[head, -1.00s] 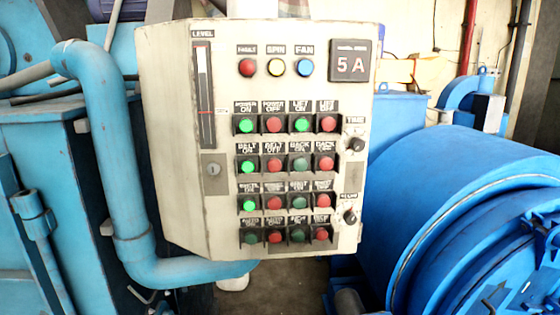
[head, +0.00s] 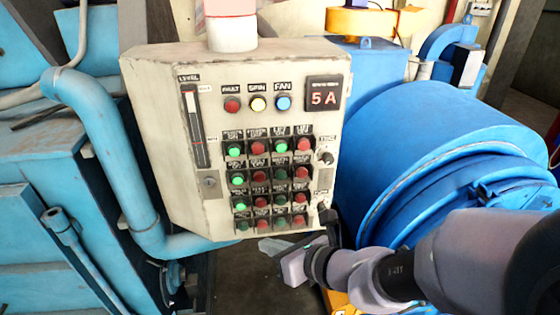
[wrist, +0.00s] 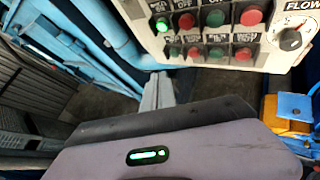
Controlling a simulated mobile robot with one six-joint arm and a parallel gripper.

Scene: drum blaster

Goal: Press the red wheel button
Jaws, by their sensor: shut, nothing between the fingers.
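The control panel (head: 222,215) shows in the head view with rows of red and green buttons. The third row has a lit green button (head: 240,204) at left and a red button (head: 261,202) beside it; the labels there are too small to read surely. In the wrist view this red button (wrist: 187,20) is near the top edge, right of the lit green one (wrist: 162,24). My gripper (head: 268,245) is shut and empty, just below the panel's lower edge in the picture. Its closed fingers (wrist: 157,88) point up in the wrist view, apart from the buttons.
A blue drum (head: 420,150) stands right of the panel, behind my arm. A thick blue pipe (head: 105,150) bends around the panel's left side and below it. A flow knob (wrist: 290,40) sits right of the buttons. Open floor shows below the panel.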

